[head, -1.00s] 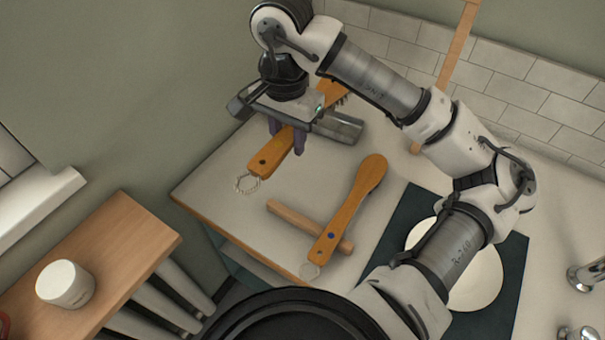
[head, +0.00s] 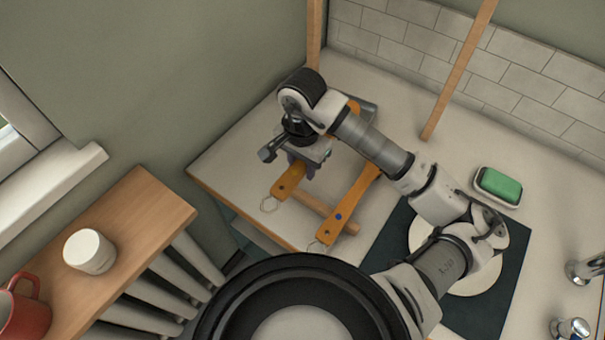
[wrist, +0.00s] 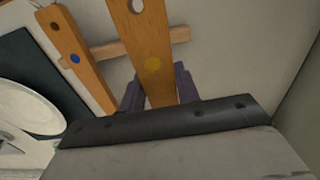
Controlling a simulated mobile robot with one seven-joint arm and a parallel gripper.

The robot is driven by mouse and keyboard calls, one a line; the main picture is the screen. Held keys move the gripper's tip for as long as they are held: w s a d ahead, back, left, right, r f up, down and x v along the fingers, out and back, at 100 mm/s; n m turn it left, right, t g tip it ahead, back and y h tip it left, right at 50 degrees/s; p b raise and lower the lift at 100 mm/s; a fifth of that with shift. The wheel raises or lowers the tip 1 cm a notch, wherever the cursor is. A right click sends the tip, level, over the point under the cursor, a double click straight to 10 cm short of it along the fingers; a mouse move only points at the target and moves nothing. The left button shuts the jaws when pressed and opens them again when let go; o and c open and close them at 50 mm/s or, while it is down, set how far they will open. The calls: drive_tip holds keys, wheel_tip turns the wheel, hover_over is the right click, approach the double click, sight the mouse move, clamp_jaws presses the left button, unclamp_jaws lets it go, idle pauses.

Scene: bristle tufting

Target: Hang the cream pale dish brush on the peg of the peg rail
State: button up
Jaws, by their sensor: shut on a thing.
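My gripper (head: 300,168) is shut on the handle of a wooden dish brush (head: 286,186). In the wrist view this handle (wrist: 148,40) shows a yellow dot, and the dark fingers are on both sides of it. A thin hanging loop (head: 269,204) is at its near end. My wrist hides much of the brush. A second wooden brush (head: 350,203) with a blue dot lies to the right; it also shows in the wrist view (wrist: 74,50). No cream colour shows on either brush. I cannot make out the peg rail or its peg.
A wooden bar (head: 330,215) lies by the brushes on the pale counter (head: 235,150). Two wooden uprights (head: 460,70) (head: 314,35) stand behind. A green sponge (head: 500,185) sits in a dish at right. A dark mat (head: 505,285) bears a plate. A wooden ledge (head: 130,225) holds a mug.

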drive_tip(key=shift+f, duration=2.85)
drive_tip(key=shift+f+b, duration=0.35)
drive_tip(key=shift+b, duration=0.3)
drive_tip(key=o, duration=1.1)
drive_tip(key=shift+r, duration=0.1)
drive_tip(key=shift+c, duration=0.2)
drive_tip(key=p, duration=0.2)
drive_tip(key=shift+r+p, duration=0.35)
drive_tip(key=shift+w+b, duration=0.1)
drive_tip(key=shift+b, duration=0.3)
drive_tip(key=r+b, duration=0.2)
drive_tip(key=r, duration=0.4)
drive_tip(key=r+b, duration=0.2)
drive_tip(key=r, duration=0.5)
drive_tip(key=shift+w+d+r, duration=0.1)
drive_tip(key=shift+w+r, duration=0.1)
drive_tip(key=shift+f, duration=0.1)
